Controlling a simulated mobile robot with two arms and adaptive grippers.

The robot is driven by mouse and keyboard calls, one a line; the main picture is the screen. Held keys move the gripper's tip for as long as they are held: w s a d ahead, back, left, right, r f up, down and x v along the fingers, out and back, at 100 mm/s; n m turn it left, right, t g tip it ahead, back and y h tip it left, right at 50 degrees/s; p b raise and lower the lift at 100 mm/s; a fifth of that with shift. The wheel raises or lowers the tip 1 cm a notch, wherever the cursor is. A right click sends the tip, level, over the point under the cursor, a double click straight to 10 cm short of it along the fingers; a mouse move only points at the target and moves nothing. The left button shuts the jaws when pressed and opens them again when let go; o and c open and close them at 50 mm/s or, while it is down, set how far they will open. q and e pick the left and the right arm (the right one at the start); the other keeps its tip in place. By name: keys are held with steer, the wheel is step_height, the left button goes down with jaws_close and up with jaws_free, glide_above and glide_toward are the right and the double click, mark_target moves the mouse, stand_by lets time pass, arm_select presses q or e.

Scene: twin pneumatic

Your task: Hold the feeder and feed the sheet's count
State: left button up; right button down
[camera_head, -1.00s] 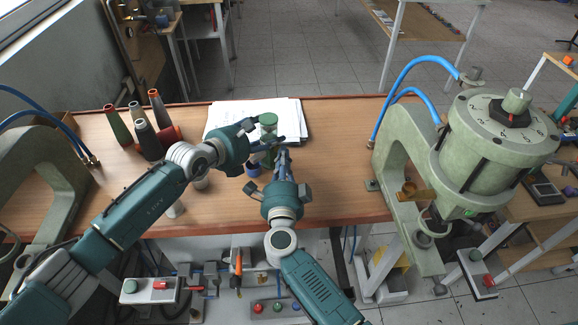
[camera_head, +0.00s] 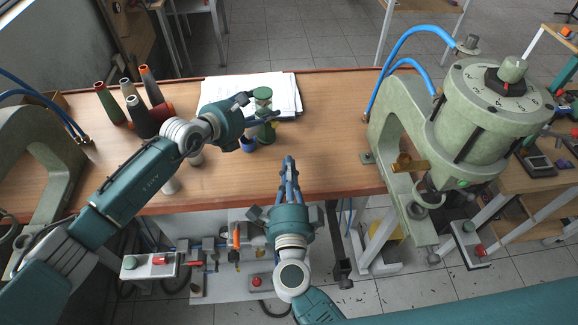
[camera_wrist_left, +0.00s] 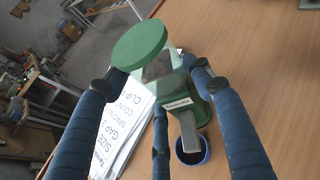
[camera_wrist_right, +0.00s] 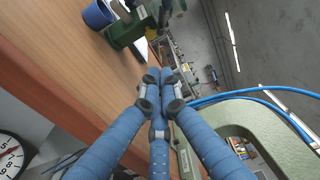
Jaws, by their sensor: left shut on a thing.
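The feeder (camera_head: 263,94) is a green upright cylinder with a round green lid, standing near the back middle of the table. It also shows in the left wrist view (camera_wrist_left: 142,44), with a grey spout low on its front. My left gripper (camera_head: 256,116) is shut around the feeder's body. A small blue cup (camera_head: 248,145) sits below the spout; its inside looks dark. My right gripper (camera_head: 289,162) is empty, fingertips together, in front of the feeder.
Several coloured cones (camera_head: 141,116) stand at the table's back left. Green pneumatic presses flank the table; the right one (camera_head: 484,125) has a numbered dial and blue hoses. The table (camera_head: 335,135) is clear right of the feeder.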

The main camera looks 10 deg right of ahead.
stand_by(0.5)
arm_select(q)
steer(key=shift+a, duration=0.1)
arm_select(e)
steer(key=shift+s+d, duration=0.6)
steer(key=shift+s, duration=0.1)
steer(key=shift+d, duration=0.1)
glide_toward(275, 124)
steer(key=w+d, duration=0.2)
steer(key=d, duration=0.1)
steer(key=w+d, duration=0.1)
steer(key=d, duration=0.1)
steer(key=shift+w+d+f, duration=0.1)
steer(key=w+a, duration=0.1)
steer(key=w, duration=0.2)
steer(key=shift+a, duration=0.4)
steer(key=shift+w+a+f, duration=0.1)
steer(key=shift+w+a, duration=0.25)
